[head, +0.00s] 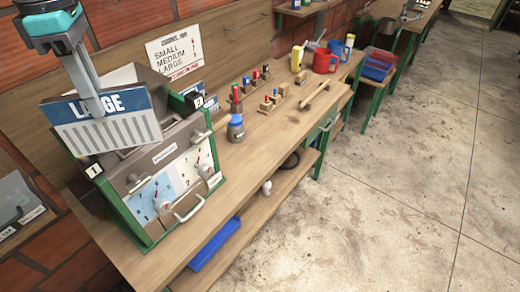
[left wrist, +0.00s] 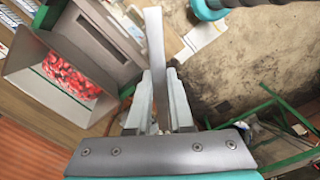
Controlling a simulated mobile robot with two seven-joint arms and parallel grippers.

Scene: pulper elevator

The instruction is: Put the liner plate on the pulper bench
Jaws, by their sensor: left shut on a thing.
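The liner plate (head: 112,132) is a slotted grey plate with a blue band reading "LARGE", partly covered by my gripper. My left gripper (head: 95,104) is shut on its upper part and holds it upright, slightly tilted, in front of the pulper's hopper as seen in the head view. In the left wrist view the plate (left wrist: 154,45) shows nearly edge-on between the fingers (left wrist: 160,105). The wooden pulper bench (head: 262,142) runs from lower left to upper right, with a clear strip along its front. My right gripper is not in view.
The green-framed pulper (head: 165,185) with dials and handles stands at the bench's near end. Its hopper holds red cherries (left wrist: 72,76). A size sign (head: 176,53) leans behind.

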